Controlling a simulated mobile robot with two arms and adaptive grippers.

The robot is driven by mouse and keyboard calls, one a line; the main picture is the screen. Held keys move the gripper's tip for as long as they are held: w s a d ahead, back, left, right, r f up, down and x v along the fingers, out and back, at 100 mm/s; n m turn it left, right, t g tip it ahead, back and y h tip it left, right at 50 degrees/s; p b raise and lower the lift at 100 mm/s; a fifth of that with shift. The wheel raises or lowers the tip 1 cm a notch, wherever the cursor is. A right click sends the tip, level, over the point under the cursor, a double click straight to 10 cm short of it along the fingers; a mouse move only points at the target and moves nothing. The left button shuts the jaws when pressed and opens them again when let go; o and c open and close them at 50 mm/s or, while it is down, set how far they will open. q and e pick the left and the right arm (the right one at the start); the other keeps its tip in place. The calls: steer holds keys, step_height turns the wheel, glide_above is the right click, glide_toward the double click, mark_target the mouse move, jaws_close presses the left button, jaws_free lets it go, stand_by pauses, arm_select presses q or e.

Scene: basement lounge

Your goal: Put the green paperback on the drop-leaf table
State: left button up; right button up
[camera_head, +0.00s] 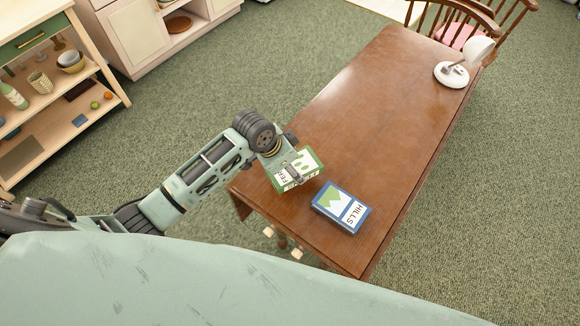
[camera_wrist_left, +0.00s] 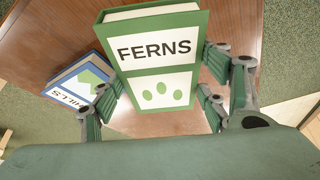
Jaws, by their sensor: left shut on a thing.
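The green paperback (camera_head: 308,163), with FERNS on its cover, is held in my left gripper (camera_head: 291,169) over the near end of the brown drop-leaf table (camera_head: 365,105). In the left wrist view the green paperback (camera_wrist_left: 155,60) stands between the fingers of the left gripper (camera_wrist_left: 160,100), which are closed on its sides. I cannot tell whether its lower edge touches the tabletop. My right gripper is not in view.
A blue book (camera_head: 341,206) marked HILLS lies on the table just right of the green paperback. A white lamp (camera_head: 464,65) stands at the table's far end. The middle of the tabletop is clear. Wooden chairs (camera_head: 455,18) stand beyond, and a shelf unit (camera_head: 107,72) is at left.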

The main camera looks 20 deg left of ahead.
arm_select(q)
steer(key=shift+w+a+f, duration=0.4)
steer(key=shift+w+a, duration=0.05)
steer(key=shift+w, duration=0.05)
step_height(320, 180, down, 3)
steer(key=shift+f+p, duration=0.1)
steer(key=shift+p, duration=0.3)
steer(key=shift+f, duration=0.4)
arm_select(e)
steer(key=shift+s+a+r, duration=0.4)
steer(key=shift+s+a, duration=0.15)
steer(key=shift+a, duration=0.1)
arm_select(q)
steer(key=shift+f, duration=0.1)
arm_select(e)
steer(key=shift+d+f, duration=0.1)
arm_select(q)
steer(key=o, duration=1.3)
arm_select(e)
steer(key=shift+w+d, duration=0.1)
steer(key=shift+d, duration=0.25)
